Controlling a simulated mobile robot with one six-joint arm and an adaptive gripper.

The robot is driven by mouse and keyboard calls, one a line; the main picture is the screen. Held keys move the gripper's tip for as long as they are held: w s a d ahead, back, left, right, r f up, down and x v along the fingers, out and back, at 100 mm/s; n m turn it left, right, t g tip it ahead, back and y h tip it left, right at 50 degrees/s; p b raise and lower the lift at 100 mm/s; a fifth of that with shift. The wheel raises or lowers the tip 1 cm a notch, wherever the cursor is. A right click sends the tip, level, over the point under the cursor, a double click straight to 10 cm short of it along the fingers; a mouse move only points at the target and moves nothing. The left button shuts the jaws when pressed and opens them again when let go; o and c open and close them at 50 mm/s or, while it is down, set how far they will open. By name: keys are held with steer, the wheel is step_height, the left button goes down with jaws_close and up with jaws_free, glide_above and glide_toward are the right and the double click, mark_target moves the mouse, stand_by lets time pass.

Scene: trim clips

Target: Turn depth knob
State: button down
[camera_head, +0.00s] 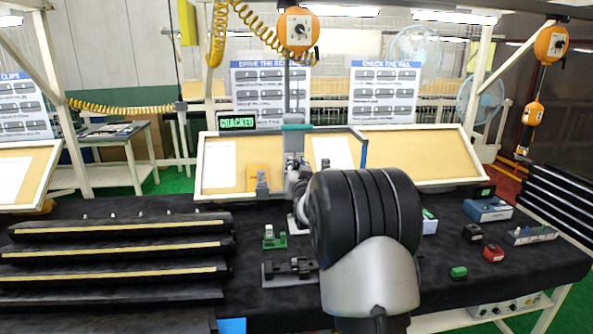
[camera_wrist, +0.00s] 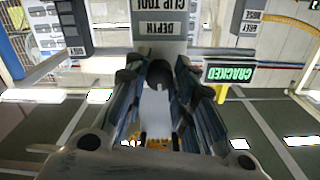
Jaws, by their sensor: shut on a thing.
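My gripper (camera_wrist: 158,86) is shut on the knob, one finger on each side. The fingers hide the knob's sides, and I see no mark that tells its angle. In the head view my arm's black and grey links stand in front of the work area, and the knob cannot be made out.
Dark trim rails (camera_head: 120,250) lie at left. A green fixture (camera_head: 274,238), a blue box (camera_head: 487,209) and a red block (camera_head: 493,253) stand on the black table.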

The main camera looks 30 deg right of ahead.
steer(key=n+b, duration=0.1)
steer(key=b, duration=0.1)
steer(key=n+b, duration=0.2)
steer(key=shift+f+n, duration=0.2)
steer(key=shift+n, duration=0.1)
steer(key=n+b, duration=0.2)
steer(key=b, duration=0.1)
steer(key=shift+n, duration=0.3)
steer(key=n+b, duration=0.4)
steer(key=n, duration=0.1)
steer(key=shift+d+r, duration=0.1)
steer(key=shift+r, duration=0.1)
steer(key=shift+n, duration=0.3)
steer(key=c, duration=1.3)
jaws_free()
steer(key=shift+c, duration=0.2)
steer(key=v, duration=1.2)
